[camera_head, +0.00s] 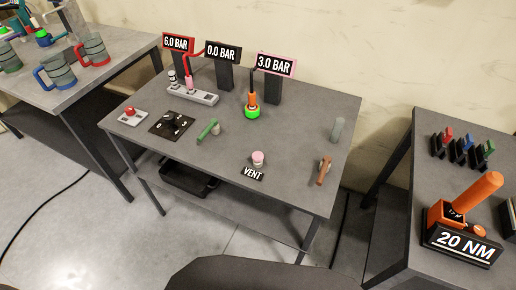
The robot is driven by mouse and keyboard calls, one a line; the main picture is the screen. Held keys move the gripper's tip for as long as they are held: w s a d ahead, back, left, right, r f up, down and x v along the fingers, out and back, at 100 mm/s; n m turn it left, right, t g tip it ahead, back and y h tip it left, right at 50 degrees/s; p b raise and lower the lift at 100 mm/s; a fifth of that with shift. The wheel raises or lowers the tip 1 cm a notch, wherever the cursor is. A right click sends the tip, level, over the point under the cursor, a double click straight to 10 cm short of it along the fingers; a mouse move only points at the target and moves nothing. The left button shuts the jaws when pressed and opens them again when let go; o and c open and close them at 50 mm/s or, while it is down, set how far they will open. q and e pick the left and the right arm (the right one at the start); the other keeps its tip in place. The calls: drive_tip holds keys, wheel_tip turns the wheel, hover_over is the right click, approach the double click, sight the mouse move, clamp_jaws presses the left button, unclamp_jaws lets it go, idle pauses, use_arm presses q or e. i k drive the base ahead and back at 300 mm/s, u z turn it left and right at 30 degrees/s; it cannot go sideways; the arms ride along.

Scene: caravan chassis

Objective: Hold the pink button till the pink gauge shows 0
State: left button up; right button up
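The pink button (258,157) stands upright on the middle table (300,190), near its front edge, behind a black "VENT" label (253,173). Nothing touches the button. The pink-framed gauge (275,64) stands at the back of the same table and reads 3.0 BAR. Neither of my grippers is in view.
A red-framed gauge (176,43) reads 6.0 BAR and a black gauge (222,52) reads 0.0 BAR. A green-handled valve (207,129), a brown-handled valve (323,171) and a red button (131,112) share the table. Space around the pink button is clear.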

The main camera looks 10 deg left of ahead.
sight(257, 156)
drive_tip(key=z, duration=0.35)
drive_tip(key=k, duration=0.85)
drive_tip(key=z, duration=0.55)
drive_tip(key=k, duration=0.5)
drive_tip(key=z, duration=0.5)
drive_tip(key=i, duration=1.3)
drive_tip(key=u, duration=0.8)
